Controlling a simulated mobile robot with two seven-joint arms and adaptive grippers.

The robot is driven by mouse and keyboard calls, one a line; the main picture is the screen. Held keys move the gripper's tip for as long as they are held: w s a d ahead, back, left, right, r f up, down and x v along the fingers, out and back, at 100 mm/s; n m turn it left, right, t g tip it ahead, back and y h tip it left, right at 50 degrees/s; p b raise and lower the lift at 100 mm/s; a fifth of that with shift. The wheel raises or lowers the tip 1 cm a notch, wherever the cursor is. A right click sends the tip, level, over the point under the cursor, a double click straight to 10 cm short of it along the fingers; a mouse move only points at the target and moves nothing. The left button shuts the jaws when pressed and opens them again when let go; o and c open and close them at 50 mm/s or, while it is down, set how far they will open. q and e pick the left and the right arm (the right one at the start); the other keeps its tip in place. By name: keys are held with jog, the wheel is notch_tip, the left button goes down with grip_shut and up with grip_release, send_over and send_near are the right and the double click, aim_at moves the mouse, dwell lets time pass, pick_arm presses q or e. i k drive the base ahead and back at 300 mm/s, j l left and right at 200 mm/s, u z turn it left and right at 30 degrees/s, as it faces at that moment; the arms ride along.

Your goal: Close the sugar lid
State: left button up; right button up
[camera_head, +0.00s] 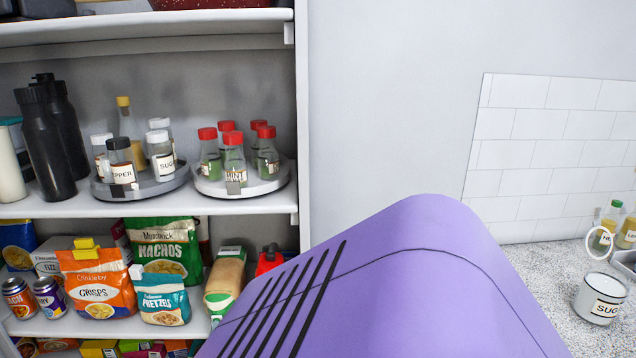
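A white sugar canister (601,298), its label reading "SUG", stands upright on the speckled counter at the lower right. Its mouth is open at the top. A round lid (600,243) with a pale rim stands raised above and behind the canister, tilted up off the mouth. The hinge between them is too small to make out. Neither of my grippers shows in this view.
Bottles (613,217) and a grey tray (625,262) stand beside the canister at the right edge. Speckled counter (538,272) to its left is clear. At left, a white shelf (60,207) holds spice jars on turntables, black bottles and snack bags.

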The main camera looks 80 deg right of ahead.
aim_at(596, 225)
jog(key=k+z, duration=0.1)
jog(key=z, duration=0.35)
jog(key=k+z, duration=0.15)
jog(key=z, duration=0.3)
jog(key=k+l+z, duration=0.1)
jog(key=z, duration=3.05)
